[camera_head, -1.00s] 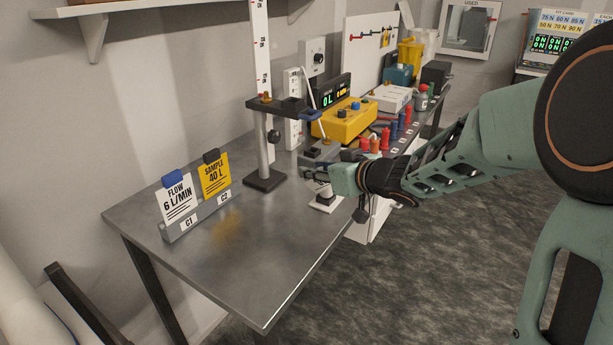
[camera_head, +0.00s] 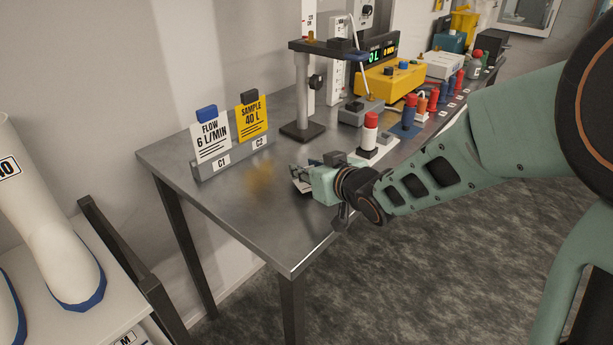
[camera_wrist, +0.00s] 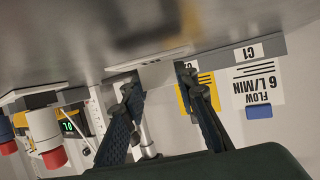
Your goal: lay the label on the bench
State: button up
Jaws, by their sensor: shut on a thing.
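My gripper (camera_head: 296,178) is low over the near part of the steel bench (camera_head: 255,215), to the right of the card holder. It is shut on a small pale flat piece, the label (camera_head: 301,187), which shows only in part beside the fingers. In the wrist view the label (camera_wrist: 165,72) is a light grey-white plate held between the two dark fingertips (camera_wrist: 158,82). The bench surface (camera_wrist: 230,25) fills the top of that view, with a dark shadow on it. I cannot tell whether the label touches the bench.
A grey holder (camera_head: 232,157) carries a white FLOW card (camera_head: 211,140) and a yellow SAMPLE card (camera_head: 252,117). A black-based stand (camera_head: 302,131) and a red-capped white bottle (camera_head: 370,132) stand behind my gripper. The bench's front left is clear.

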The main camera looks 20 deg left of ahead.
jog(key=shift+f, duration=0.35)
jog(key=shift+f, duration=0.1)
jog(key=shift+f, duration=0.15)
jog(key=o, duration=0.7)
jog(key=shift+o, duration=0.2)
jog(key=shift+r, duration=0.4)
jog(key=p+v, duration=0.3)
jog(key=v, duration=0.7)
jog(key=shift+s+d, duration=0.2)
jog(key=shift+d, duration=0.05)
jog(key=shift+s+d+r+p, duration=0.15)
jog(key=shift+s+d+p, duration=0.2)
jog(key=shift+s+d, duration=0.15)
